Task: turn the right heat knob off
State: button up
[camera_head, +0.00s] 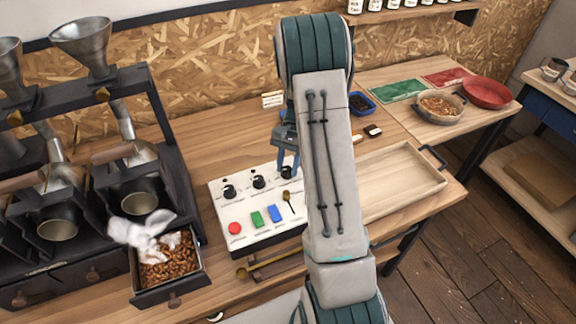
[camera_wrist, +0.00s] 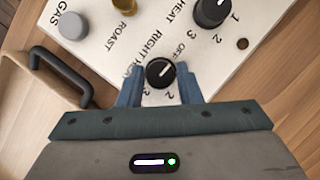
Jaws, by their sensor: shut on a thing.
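The white control panel (camera_head: 246,208) lies on the wooden bench, left of my arm in the head view. Its right heat knob (camera_wrist: 159,74) is round and black with a white pointer line. My gripper (camera_wrist: 158,79) is shut on this knob, one blue finger on each side. The pointer slants to the upper right in the wrist view, near the OFF mark; I cannot tell whether it lines up exactly. Marks 2 and 3 show below the knob. In the head view my gripper (camera_head: 287,166) stands over the right heat knob (camera_head: 287,173).
Another heat knob (camera_wrist: 211,11) sits beside it. The panel also has red (camera_head: 235,228), green (camera_head: 257,219) and blue (camera_head: 275,213) buttons and a brass lever (camera_head: 289,200). A wooden tray (camera_head: 402,183) lies to the right. A drawer of beans (camera_head: 168,265) stands open at left.

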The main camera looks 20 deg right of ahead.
jog(key=shift+n, duration=0.3)
jog(key=o, duration=1)
jog(key=shift+c, duration=0.2)
jog(key=b+v, duration=0.1)
jog(key=v, duration=1.3)
jog(key=shift+a, duration=0.2)
